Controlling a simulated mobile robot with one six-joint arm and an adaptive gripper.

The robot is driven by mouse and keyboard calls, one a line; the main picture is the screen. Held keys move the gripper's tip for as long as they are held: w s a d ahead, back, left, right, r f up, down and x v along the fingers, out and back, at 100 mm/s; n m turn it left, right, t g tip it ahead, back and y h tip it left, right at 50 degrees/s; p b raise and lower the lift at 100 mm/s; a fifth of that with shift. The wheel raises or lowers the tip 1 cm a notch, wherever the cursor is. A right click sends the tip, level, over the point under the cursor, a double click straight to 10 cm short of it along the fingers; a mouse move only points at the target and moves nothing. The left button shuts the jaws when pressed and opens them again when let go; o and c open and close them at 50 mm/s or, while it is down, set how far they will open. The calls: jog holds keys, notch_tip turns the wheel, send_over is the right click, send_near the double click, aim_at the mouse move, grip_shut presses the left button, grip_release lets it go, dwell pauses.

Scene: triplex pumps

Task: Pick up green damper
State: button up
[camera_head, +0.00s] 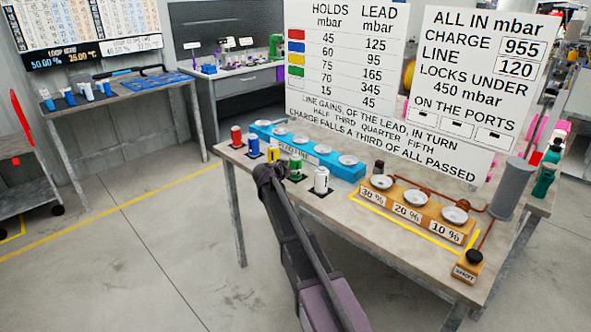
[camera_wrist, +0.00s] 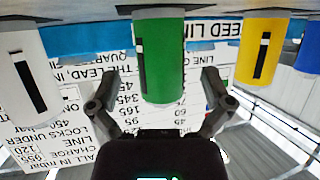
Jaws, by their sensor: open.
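The green damper (camera_head: 296,167) stands upright in a row of coloured dampers on the table, in front of the blue feed-line block. In the wrist view, which is upside down, the green damper (camera_wrist: 159,58) hangs large at the top centre, with a black mark on its side. My gripper (camera_wrist: 159,92) is open, one finger on each side of the green damper's free end, with gaps visible and nothing gripped. In the head view my gripper (camera_head: 268,174) is just in front of the row, near the yellow and green dampers.
The white damper (camera_head: 321,180) and yellow damper (camera_head: 273,150) flank the green one closely. The blue damper (camera_head: 253,146) and red damper (camera_head: 236,136) stand further left. The blue block (camera_head: 345,165) with round dishes lies behind, and an orange block (camera_head: 432,217) is to the right.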

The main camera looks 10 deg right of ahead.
aim_at(293, 168)
jog(key=shift+b+x, duration=0.5)
jog(key=shift+x, duration=1.35)
jog(key=shift+r, duration=0.1)
jog(key=c, duration=1.3)
